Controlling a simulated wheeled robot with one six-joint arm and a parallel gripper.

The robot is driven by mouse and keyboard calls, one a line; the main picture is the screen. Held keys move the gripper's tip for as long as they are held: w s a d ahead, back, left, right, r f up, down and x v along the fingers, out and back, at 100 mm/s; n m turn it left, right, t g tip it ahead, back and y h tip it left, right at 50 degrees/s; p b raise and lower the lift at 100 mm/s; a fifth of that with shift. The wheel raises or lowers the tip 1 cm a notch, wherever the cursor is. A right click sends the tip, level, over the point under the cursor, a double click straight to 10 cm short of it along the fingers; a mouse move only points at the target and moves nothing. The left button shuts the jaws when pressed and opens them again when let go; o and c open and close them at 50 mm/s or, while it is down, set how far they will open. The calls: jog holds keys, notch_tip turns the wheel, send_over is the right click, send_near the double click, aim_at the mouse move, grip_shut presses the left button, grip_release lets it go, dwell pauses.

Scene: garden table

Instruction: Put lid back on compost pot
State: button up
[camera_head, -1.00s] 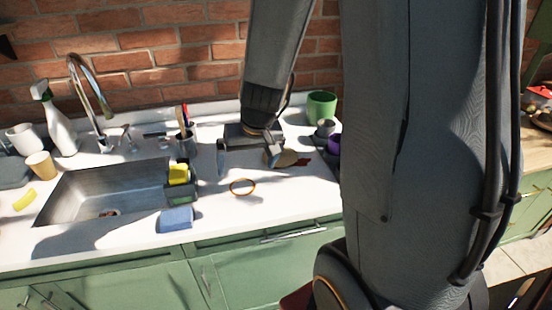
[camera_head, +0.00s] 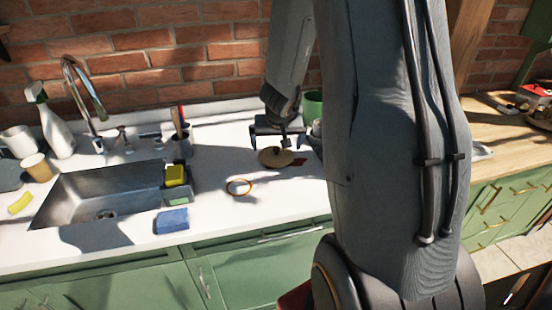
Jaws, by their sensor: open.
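A tan round lid (camera_head: 271,158) with a small knob lies on the white counter right of the sink. My open gripper (camera_head: 277,145) points down just above and behind the lid, its fingers spread left and right. I cannot tell whether it touches the lid. The green pot (camera_head: 313,101), which looks like the compost pot, stands at the back against the brick wall. My arm hides its right side, and its opening is hard to see.
A brown ring (camera_head: 239,187) lies in front of the lid, with a dark red cloth (camera_head: 299,162) beside the lid. A utensil cup (camera_head: 181,146), yellow sponge (camera_head: 175,173) and blue sponge (camera_head: 172,220) stand near the sink (camera_head: 100,195). The counter around the ring is clear.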

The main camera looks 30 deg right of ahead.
aim_at(277, 149)
jog(key=b+x, duration=0.3)
jog(key=x, duration=0.1)
jog(key=shift+f, duration=0.4)
jog(key=shift+c, duration=0.3)
jog(key=c, duration=0.8)
jog(key=shift+r, duration=0.2)
notch_tip(277, 149, up, 10)
jog(key=p, duration=1.1)
jog(key=shift+f, duration=0.15)
jog(key=shift+s, duration=0.15)
